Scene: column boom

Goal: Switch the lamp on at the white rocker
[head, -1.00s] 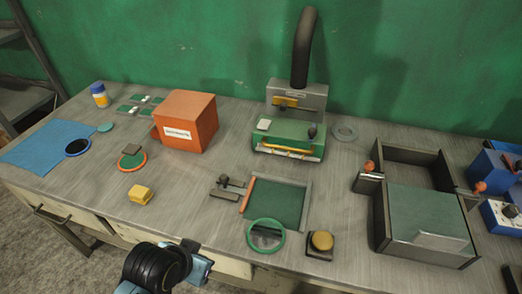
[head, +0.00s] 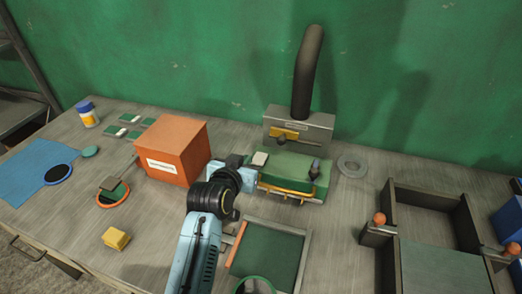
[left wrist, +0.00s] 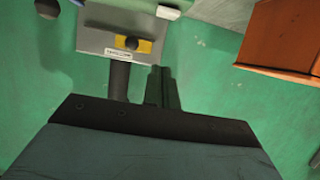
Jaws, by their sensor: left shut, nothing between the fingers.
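The white rocker (head: 260,158) is a small pale block on the top left of a green housing (head: 292,170), below a grey box with a thick dark column. My right gripper is not in view.
An orange box (head: 180,148) stands close left of my gripper. The grey box (head: 325,127) has a yellow plate and black knob. A dark knob (head: 315,168) and a yellow bar are on the housing. A metal ring (head: 351,166) lies to the right. A green-floored tray (head: 303,255) is in front.

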